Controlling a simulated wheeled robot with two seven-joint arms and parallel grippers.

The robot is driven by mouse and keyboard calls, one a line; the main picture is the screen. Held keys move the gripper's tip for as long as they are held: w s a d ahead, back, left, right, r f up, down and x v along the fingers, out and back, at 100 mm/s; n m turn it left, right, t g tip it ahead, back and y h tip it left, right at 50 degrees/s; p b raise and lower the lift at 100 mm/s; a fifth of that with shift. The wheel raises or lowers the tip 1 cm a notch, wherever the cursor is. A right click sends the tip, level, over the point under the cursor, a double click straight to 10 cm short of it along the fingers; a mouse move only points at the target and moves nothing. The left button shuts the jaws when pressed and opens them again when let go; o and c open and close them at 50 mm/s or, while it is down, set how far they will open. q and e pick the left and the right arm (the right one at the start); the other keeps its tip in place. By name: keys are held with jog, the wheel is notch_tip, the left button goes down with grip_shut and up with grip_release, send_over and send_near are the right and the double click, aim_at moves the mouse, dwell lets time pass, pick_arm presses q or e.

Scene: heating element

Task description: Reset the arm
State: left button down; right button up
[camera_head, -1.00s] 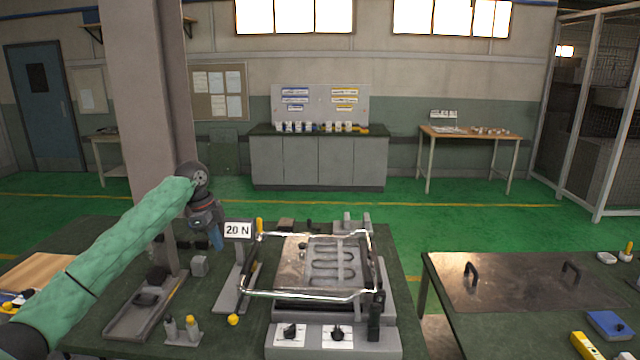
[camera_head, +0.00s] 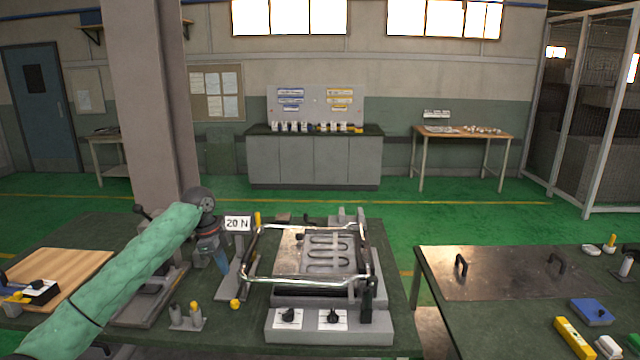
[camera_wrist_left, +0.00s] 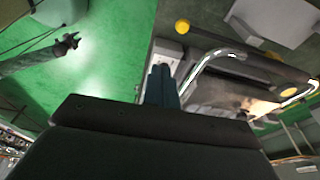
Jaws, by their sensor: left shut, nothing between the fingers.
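My left arm, in a green quilted sleeve, comes in from the lower left in the head view. My left gripper (camera_head: 222,262) points down over the left part of the work table, left of the heating device. In the left wrist view its fingers (camera_wrist_left: 160,84) are together with nothing between them. The heating device (camera_head: 330,326) has a coiled heating element (camera_head: 328,252) on its plate, a chrome tube frame around it and two black knobs on the front. The chrome frame (camera_wrist_left: 212,56) also shows in the left wrist view, beside the fingers. My right gripper is out of view.
A "20 N" sign (camera_head: 237,223) stands close behind the left gripper. A wooden board (camera_head: 62,270) lies at the left. A second table (camera_head: 480,275) stands at the right, across a gap.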

pick_arm(q)
jog(key=s+d+f+n+t, duration=0.15)
jog(key=s+d+f, duration=0.25)
jog(key=s+f, duration=0.4)
jog(key=s+d+f+n, duration=0.2)
jog(key=s+d+f, duration=0.3)
jog(key=s+f, duration=0.3)
jog(key=s+d+f+n, duration=0.2)
jog(key=s+d+f, duration=0.2)
jog(key=s+f, duration=0.4)
jog(key=s+a+f+n+t+y, duration=0.1)
jog(key=s+a+n, duration=0.25)
jog(key=s, duration=0.55)
jog(key=s+a+f+n+y, duration=0.15)
jog(key=s+n, duration=0.25)
jog(key=s, duration=0.6)
jog(key=s+a+f+n+t, duration=0.1)
jog(key=s+a+n, duration=0.2)
jog(key=s, duration=0.6)
notch_tip(320, 180, down, 23)
jog(key=w+d, duration=0.2)
jog(key=s+f+g, duration=0.1)
jog(key=s+f, duration=0.3)
jog(key=f, duration=0.8)
jog(key=s+f+g, duration=0.1)
jog(key=s+f, duration=0.3)
jog(key=f, duration=0.9)
jog(key=shift+s, duration=0.3)
